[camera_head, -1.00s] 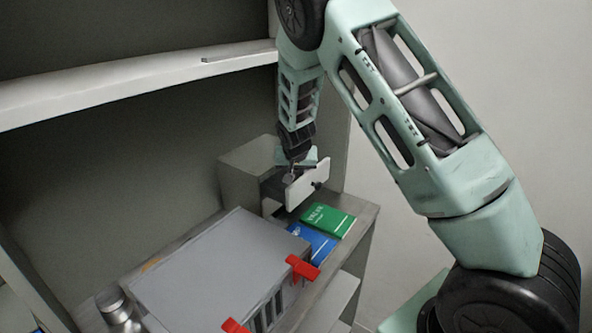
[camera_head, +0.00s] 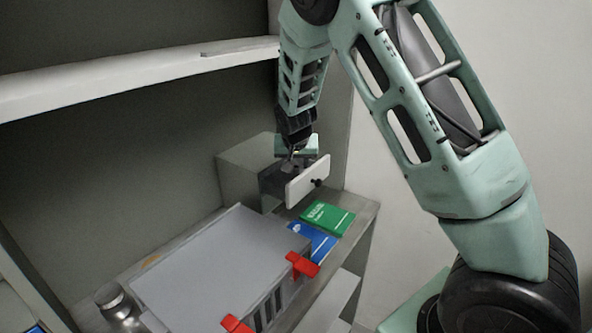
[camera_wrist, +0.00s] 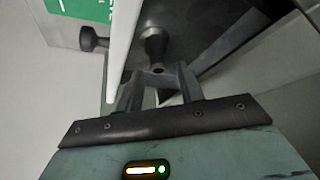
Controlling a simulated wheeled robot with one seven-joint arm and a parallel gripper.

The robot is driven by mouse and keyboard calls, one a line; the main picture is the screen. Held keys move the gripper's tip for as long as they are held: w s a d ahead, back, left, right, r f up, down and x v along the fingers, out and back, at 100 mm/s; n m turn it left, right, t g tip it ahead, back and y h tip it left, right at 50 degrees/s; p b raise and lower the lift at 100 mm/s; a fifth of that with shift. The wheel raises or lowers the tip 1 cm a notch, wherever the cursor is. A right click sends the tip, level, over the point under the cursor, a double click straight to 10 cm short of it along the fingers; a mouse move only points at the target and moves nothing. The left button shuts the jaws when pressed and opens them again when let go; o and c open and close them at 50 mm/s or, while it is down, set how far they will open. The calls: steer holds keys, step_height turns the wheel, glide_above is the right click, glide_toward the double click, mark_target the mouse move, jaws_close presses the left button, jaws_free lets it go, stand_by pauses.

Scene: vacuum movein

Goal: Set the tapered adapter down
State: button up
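The tapered adapter (camera_wrist: 154,42) is a small dark grey piece with a wider rounded part and a narrower end, seen between my fingertips in the wrist view. My gripper (camera_wrist: 158,76) points down into an open drawer, just behind its white front (camera_head: 307,181). The front also shows in the wrist view (camera_wrist: 121,50). The fingers stand apart on either side of the adapter's near end. I cannot tell whether they press on it or whether it touches the drawer floor. In the head view the drawer front and my gripper hide the adapter.
The drawer's grey cabinet (camera_head: 240,170) stands at the shelf's right end. A black knob (camera_wrist: 93,40) sticks out of the drawer front. A green book (camera_head: 327,217) and a blue book (camera_head: 312,243) lie before it. A grey box (camera_head: 215,265) with red clips (camera_head: 302,264) stands left.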

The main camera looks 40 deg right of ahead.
steer(key=v, duration=0.8)
steer(key=s+a+f+n+g+y, duration=0.1)
steer(key=s+a+n+y, duration=0.15)
steer(key=s+a, duration=0.55)
steer(key=s+a+n+g+y, duration=0.1)
steer(key=s+a+n, duration=0.35)
steer(key=a, duration=0.65)
steer(key=s+a+n+g, duration=0.1)
steer(key=s+a+n, duration=0.2)
steer(key=s, duration=0.8)
steer(key=s+a+n+g, duration=0.2)
steer(key=s+a+n, duration=0.2)
steer(key=s, duration=0.7)
steer(key=shift+a+n+b, duration=0.2)
steer(key=shift+n+b, duration=0.15)
steer(key=shift+n, duration=0.05)
steer(key=shift+y, duration=0.25)
